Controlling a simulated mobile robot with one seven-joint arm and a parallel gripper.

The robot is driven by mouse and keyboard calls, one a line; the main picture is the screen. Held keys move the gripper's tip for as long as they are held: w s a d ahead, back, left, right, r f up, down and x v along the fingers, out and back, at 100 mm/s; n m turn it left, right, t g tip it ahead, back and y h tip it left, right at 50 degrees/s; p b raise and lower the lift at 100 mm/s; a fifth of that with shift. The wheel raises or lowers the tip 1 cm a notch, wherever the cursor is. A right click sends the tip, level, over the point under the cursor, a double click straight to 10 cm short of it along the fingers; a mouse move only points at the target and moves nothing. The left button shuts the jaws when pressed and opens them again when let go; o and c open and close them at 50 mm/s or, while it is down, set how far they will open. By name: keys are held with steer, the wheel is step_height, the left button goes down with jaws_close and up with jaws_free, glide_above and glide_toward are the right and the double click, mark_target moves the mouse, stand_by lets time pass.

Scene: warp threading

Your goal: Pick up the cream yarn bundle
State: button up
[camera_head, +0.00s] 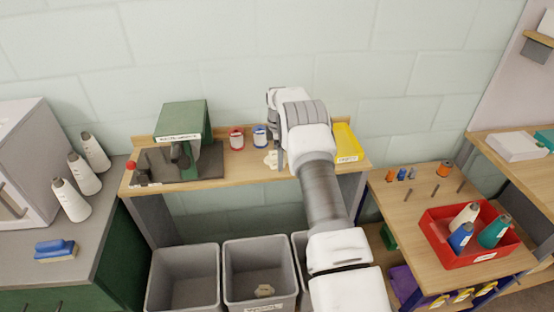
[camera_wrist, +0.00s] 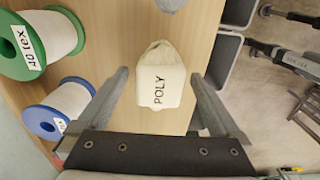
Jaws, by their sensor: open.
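A cream yarn bundle with a POLY label (camera_wrist: 160,85) lies on the wooden bench (camera_wrist: 215,20) in the wrist view. My gripper (camera_wrist: 160,75) is open, with one finger on each side of the bundle and a gap visible on both sides. In the head view the bundle (camera_head: 270,158) shows as a small cream patch on the bench, partly hidden by my gripper (camera_head: 279,160). Part of another pale item (camera_wrist: 171,5) shows at the top edge of the wrist view.
A green-ended spool (camera_wrist: 45,42) and a blue-ended spool (camera_wrist: 62,108) stand left of the bundle in the wrist view. A yellow tray (camera_head: 346,143) sits right of my arm.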

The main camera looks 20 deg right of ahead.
steer(key=shift+c, duration=0.2)
steer(key=c, duration=1.4)
steer(key=shift+r, duration=0.1)
steer(key=shift+r, duration=0.55)
step_height(320, 180, up, 2)
steer(key=shift+r+b, duration=0.25)
steer(key=shift+b, duration=0.15)
steer(key=s+d+r, duration=0.1)
steer(key=d+r, duration=0.1)
steer(key=d, duration=0.1)
steer(key=s+d+r, duration=0.2)
steer(key=d+r, duration=0.1)
steer(key=d, duration=0.1)
steer(key=s+d+r+b, duration=0.1)
steer(key=d+r, duration=0.1)
steer(key=d, duration=0.1)
steer(key=shift+s+d+r, duration=0.15)
steer(key=shift+s+d, duration=0.15)
steer(key=shift+d, duration=0.1)
